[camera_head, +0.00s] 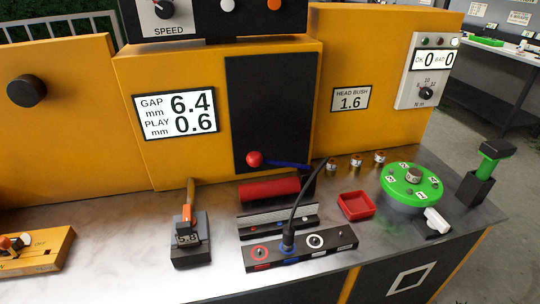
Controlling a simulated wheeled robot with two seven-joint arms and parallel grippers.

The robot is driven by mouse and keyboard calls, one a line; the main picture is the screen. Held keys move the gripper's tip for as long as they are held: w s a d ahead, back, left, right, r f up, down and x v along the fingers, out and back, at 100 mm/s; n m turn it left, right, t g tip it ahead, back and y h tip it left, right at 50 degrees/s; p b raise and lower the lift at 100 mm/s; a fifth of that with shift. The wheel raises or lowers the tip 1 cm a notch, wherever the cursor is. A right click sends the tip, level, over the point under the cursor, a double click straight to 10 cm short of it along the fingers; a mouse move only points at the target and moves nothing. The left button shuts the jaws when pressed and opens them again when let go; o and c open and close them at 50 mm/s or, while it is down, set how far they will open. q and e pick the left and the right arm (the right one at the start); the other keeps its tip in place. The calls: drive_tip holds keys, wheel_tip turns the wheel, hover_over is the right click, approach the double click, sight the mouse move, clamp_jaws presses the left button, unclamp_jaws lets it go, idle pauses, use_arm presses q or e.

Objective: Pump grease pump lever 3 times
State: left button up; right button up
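A lever with a red ball knob (254,159) and a blue bar (288,165) stands out in front of the black panel at the back of the bench; it looks like the pump lever. The bar runs nearly level from the knob at its left end to a dark post (308,180) at its right. Below it lies a red cylinder (268,190), which may be the pump body; no label shows on it. Neither of my grippers is in the picture, and nothing is seen touching the lever.
A wooden-handled tool (190,195) is left, a red tray (356,206) and green turntable (409,178) right.

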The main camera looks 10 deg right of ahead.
drive_tip(key=shift+c, duration=0.2)
clamp_jaws()
idle(0.3)
idle(1.3)
